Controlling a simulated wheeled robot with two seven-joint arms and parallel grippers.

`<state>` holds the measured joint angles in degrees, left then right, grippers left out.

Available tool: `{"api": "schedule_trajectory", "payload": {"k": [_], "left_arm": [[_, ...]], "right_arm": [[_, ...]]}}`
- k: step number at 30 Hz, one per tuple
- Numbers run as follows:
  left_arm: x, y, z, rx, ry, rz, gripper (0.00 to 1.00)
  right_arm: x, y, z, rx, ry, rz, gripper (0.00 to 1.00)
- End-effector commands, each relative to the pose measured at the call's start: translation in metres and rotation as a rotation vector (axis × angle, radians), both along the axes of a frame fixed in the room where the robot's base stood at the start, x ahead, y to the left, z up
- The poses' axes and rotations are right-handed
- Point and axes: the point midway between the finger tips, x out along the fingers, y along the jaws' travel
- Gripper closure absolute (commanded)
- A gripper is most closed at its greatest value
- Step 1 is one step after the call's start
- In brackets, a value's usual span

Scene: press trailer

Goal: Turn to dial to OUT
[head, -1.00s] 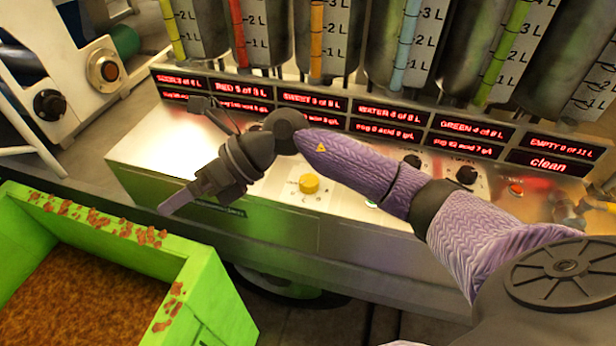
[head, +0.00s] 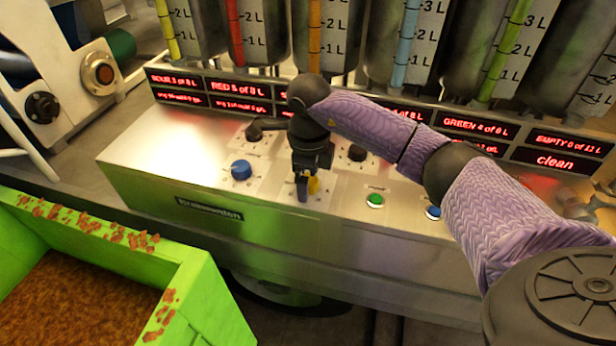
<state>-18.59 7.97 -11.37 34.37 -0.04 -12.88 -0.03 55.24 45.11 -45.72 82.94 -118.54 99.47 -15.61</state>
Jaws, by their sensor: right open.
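My right gripper (head: 307,186) is open and points down at the control panel (head: 150,165). It is at the yellow knob (head: 314,185), and a dark finger covers the knob's left part. I cannot tell whether the finger touches the knob. A black dial (head: 357,153) is just right of the gripper, and another black dial (head: 253,133) is to its left. A blue knob (head: 241,169) sits left of the gripper. The dial labels are too small to read, so I cannot tell which dial has OUT. My left gripper is not in view.
A green button (head: 375,200) and a blue button (head: 433,212) are on the panel's right. Red displays (head: 565,144) and graduated tanks (head: 490,50) stand behind. A green crate (head: 215,300) with brown contents is at the lower left. My right arm hides part of the panel.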

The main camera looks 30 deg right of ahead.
Motion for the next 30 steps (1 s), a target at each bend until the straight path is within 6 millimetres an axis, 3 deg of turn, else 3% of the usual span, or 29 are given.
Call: {"api": "schedule_trajectory", "payload": {"k": [4, 17, 30], "left_arm": [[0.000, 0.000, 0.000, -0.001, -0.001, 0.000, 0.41], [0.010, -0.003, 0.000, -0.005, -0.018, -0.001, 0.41], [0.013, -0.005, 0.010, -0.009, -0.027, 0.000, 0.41]], "right_arm": [[0.000, 0.000, 0.001, 0.001, -0.001, 0.001, 0.09], [0.000, 0.000, 0.001, 0.002, -0.001, 0.001, 1.00], [0.000, 0.001, 0.004, 0.002, -0.002, -0.122, 1.00]]}}
